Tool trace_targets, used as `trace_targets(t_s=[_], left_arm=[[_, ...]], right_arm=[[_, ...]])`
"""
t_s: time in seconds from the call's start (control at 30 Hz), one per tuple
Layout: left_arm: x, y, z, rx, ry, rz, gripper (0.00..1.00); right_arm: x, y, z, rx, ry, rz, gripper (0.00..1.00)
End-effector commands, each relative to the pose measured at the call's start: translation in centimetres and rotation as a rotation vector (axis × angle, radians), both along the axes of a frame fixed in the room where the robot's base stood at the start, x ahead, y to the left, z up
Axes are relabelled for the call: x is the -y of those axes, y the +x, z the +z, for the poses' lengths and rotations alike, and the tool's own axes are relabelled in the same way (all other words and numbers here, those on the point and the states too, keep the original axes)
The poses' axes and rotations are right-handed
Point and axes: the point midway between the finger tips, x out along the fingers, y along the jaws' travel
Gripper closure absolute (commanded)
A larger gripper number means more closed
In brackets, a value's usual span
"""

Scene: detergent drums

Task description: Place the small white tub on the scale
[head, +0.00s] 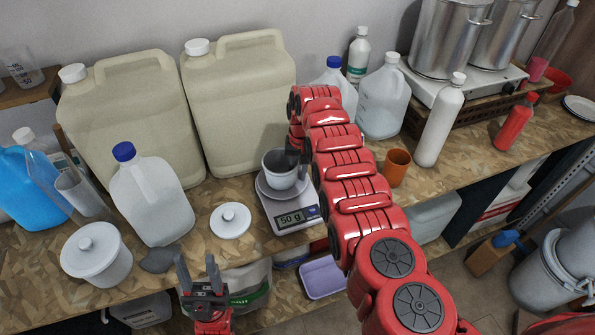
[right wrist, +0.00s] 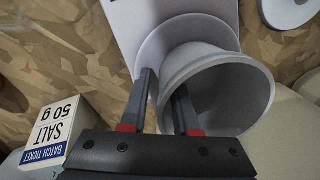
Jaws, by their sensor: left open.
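My right gripper (right wrist: 165,85) is at the tub's rim, one finger outside the wall and one over the inside. I cannot tell whether the fingers press on the wall. In the head view this gripper is mostly hidden by my right arm. My left gripper (head: 199,264) is open and empty at the table's front edge.
A lidded white tub (head: 97,254), a loose white lid (head: 231,220) and a blue-capped jug (head: 152,200) stand left of the scale. Large beige canisters (head: 238,105) stand behind. An orange cup (head: 396,166) is right of my arm. A salt ticket box (right wrist: 50,130) shows beside the right gripper.

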Motion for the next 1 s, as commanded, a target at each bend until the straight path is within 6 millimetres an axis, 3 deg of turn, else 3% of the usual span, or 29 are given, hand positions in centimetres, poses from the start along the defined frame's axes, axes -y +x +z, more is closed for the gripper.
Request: trace_targets(t_s=[0.37,0.47,0.7,0.87,1.0], left_arm=[[0.0,0.0,0.6,0.0,0.0,0.0,0.5],[0.0,0.0,-0.1,0.0,0.0,0.0,0.5],[0.0,0.0,-2.6,0.0,0.0,0.0,0.5],[0.0,0.0,-3.3,0.0,0.0,0.0,0.5],[0.0,0.0,-2.6,0.0,0.0,0.0,0.5]], right_arm=[[0.0,0.0,0.6,0.0,0.0,0.0,0.66],[0.0,0.2,1.2,0.004,0.001,0.0,0.66],[0.5,0.1,6.5,0.007,0.001,-0.001,0.66],[0.8,0.0,9.5,0.002,0.001,0.0,0.66],[1.0,0.0,11.5,0.0,0.003,-0.001,0.66]])
